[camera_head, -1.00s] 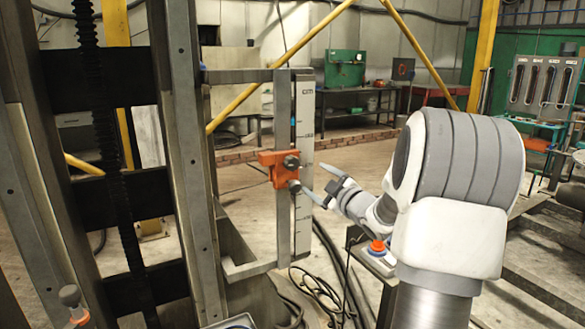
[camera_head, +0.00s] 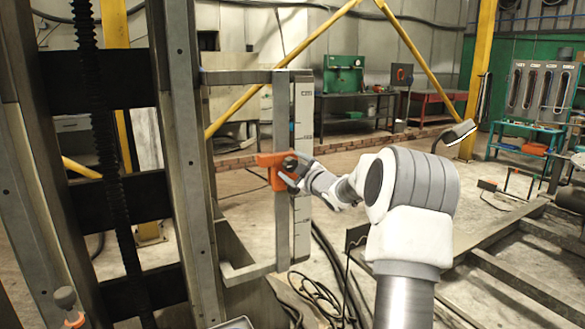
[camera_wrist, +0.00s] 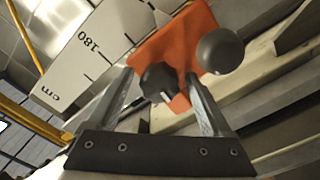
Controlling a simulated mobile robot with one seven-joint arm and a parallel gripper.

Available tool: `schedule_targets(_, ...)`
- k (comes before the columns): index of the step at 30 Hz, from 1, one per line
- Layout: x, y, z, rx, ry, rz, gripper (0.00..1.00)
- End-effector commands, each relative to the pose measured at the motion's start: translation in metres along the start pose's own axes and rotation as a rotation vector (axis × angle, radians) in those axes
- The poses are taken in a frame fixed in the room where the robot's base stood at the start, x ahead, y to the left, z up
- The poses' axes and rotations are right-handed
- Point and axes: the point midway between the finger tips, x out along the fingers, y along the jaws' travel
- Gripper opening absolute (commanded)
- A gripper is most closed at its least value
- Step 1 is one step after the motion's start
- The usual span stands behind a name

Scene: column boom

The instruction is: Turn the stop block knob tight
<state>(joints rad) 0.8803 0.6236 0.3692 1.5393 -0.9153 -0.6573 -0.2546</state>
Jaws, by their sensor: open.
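The orange stop block (camera_head: 265,160) sits on the vertical steel rail. In the wrist view the orange block (camera_wrist: 195,28) carries a black lobed knob (camera_wrist: 158,82) and, beside it, a dark round ball (camera_wrist: 220,50). My gripper (camera_wrist: 157,90) is open, one finger on each side of the lobed knob. The ball lies outside, beyond the right finger. I cannot tell whether the fingers touch the knob. In the head view my gripper (camera_head: 287,173) is at the block's right side and covers part of the knobs.
A scale plate (camera_head: 304,110) runs along the rail; in the wrist view the plate (camera_wrist: 75,55) shows 180 and cm. A steel frame bar (camera_head: 238,76) joins the rail to the column on the left. Cables (camera_head: 318,290) lie on the floor below. Open floor extends behind.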

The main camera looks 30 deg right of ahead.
Motion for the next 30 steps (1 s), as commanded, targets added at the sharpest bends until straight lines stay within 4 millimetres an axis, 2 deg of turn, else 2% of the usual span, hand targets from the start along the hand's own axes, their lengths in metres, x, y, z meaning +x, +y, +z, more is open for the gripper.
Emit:
schedule_targets(5,-0.0001,-0.0001,-0.0002,0.000,0.000,0.000,0.82)
schedule_targets(18,-0.0004,0.0000,-0.0002,0.000,0.000,0.000,0.03)
schedule_targets(19,-0.0004,0.0001,-0.0002,0.000,0.000,0.000,0.00)
schedule_targets(30,-0.0003,0.0016,-0.0018,0.069,-0.001,-0.001,0.00)
